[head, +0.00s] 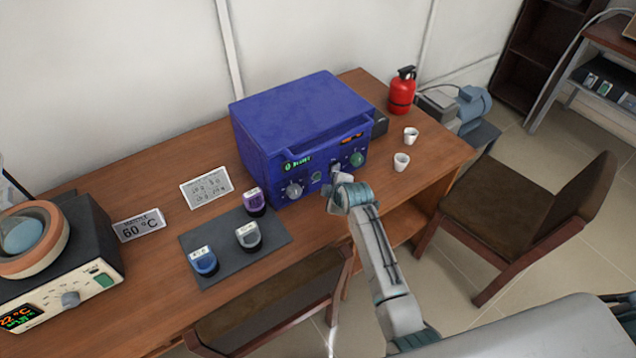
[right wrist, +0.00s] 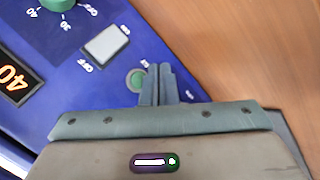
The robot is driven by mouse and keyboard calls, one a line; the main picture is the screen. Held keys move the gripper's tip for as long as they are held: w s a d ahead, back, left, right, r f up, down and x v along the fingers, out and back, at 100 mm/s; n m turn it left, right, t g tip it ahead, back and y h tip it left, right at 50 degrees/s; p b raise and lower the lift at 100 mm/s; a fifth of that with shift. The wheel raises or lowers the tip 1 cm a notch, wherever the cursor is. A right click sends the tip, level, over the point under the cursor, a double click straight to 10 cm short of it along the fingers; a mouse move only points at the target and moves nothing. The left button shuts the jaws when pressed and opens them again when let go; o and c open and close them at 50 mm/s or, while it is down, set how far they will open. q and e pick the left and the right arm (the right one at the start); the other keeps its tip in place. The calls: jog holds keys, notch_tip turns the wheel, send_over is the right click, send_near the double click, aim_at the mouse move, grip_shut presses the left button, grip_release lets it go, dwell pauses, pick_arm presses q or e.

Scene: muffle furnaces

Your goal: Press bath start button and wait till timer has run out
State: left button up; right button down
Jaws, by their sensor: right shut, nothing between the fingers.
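A blue box-shaped unit (head: 300,110) stands on the wooden table, with a green "READY" display (head: 298,164) and an orange display on its front. A round green button (head: 316,177) sits between a pale knob and a white rocker switch. In the right wrist view the button (right wrist: 137,80) is just left of my fingertips; whether they touch the panel I cannot tell. My right gripper (right wrist: 158,70) is shut and empty. In the head view the right gripper (head: 338,187) is at the front panel. My left gripper is not in view.
A heater with an orange ring (head: 30,238) and a "22 °C" display stands at left, near a "60 °C" sign (head: 139,225). A dark mat (head: 215,275) holds three coloured items. Two white cups (head: 401,162), a red extinguisher (head: 402,92) and chairs (head: 530,215) are around.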

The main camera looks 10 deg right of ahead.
aim_at(318, 180)
jog(key=shift+w+a, duration=0.2)
jog(key=shift+w, duration=0.45)
jog(key=shift+w+a, duration=0.2)
jog(key=shift+w, duration=0.4)
jog(key=shift+w, duration=0.1)
dwell(1.1)
jog(key=shift+w+a, duration=0.15)
jog(key=shift+w, duration=0.15)
jog(key=shift+w+a, duration=0.2)
jog(key=shift+w, duration=0.25)
dwell(0.6)
jog(key=shift+s+r, duration=0.1)
jog(key=shift+s+d+p, duration=0.25)
jog(key=shift+s+p, duration=0.25)
jog(key=shift+s, duration=0.25)
jog(key=shift+d, duration=0.1)
